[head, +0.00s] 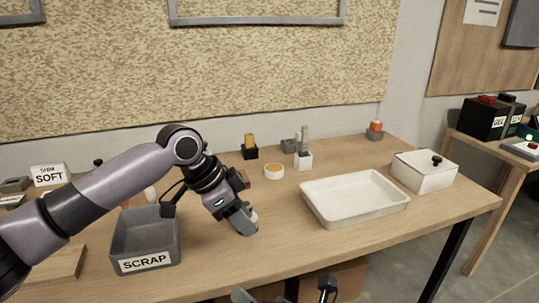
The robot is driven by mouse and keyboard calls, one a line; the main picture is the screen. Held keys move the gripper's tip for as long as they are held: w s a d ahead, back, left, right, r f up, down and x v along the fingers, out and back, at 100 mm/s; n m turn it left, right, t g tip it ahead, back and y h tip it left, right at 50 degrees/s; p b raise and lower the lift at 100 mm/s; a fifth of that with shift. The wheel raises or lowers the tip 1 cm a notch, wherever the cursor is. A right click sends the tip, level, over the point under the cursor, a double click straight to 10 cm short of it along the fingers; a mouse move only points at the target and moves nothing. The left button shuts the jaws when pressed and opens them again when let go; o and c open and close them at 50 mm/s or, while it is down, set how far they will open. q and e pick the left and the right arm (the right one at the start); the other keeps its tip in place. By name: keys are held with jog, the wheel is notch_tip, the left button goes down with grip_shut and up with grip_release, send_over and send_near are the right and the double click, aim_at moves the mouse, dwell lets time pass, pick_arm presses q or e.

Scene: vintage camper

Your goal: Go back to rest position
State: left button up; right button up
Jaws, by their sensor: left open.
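My left arm comes in from the left and reaches over the workbench. My left gripper (246,222) points down just above the bench top, right of the grey SCRAP bin and left of the white tray. It is open, and I see nothing held in it; its fingertips are seen partly from behind. Grey and black parts show at the bottom edge, in front of the bench. They may belong to my right arm, but too little shows to tell its jaws.
The grey SCRAP bin (145,243) stands under my left forearm. A white tray (309,205) and a lidded white box (424,173) stand on the right. The front middle of the workbench (290,245) is clear.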

pick_arm(q)
jog(key=s+d+f+n+t+h, duration=0.2)
jog(key=s+f+n, duration=0.15)
jog(key=f, duration=0.55)
jog(key=s+d+f+n+t+h, duration=0.15)
jog(key=s+f, duration=0.25)
jog(key=f, duration=0.5)
jog(key=s+a+f+n+t+y, duration=0.2)
jog(key=s+a+f, duration=0.3)
jog(key=s+a, duration=0.4)
jog(key=s+a+f+n+t+y, duration=0.3)
jog(key=s+a+f+n+y, duration=0.2)
jog(key=s+a, duration=0.3)
jog(key=shift+s+a+f, duration=0.4)
jog(key=shift+a+f, duration=0.1)
jog(key=shift+a, duration=0.1)
pick_arm(e)
jog(key=s+d+f+m+h, duration=0.1)
jog(key=s+d+f+m, duration=0.3)
jog(key=d+m, duration=0.3)
jog(key=s+d+f+m+h, duration=0.2)
jog(key=s+d+f+m, duration=0.3)
jog(key=m, duration=0.9)
jog(key=s+d+f+m+h, duration=0.2)
jog(key=s+d+f+m, duration=0.3)
jog(key=d+f+m, duration=0.3)
jog(key=d+m, duration=0.1)
jog(key=m, duration=0.2)
jog(key=shift+s+d, duration=0.2)
jog(key=shift+s, duration=0.05)
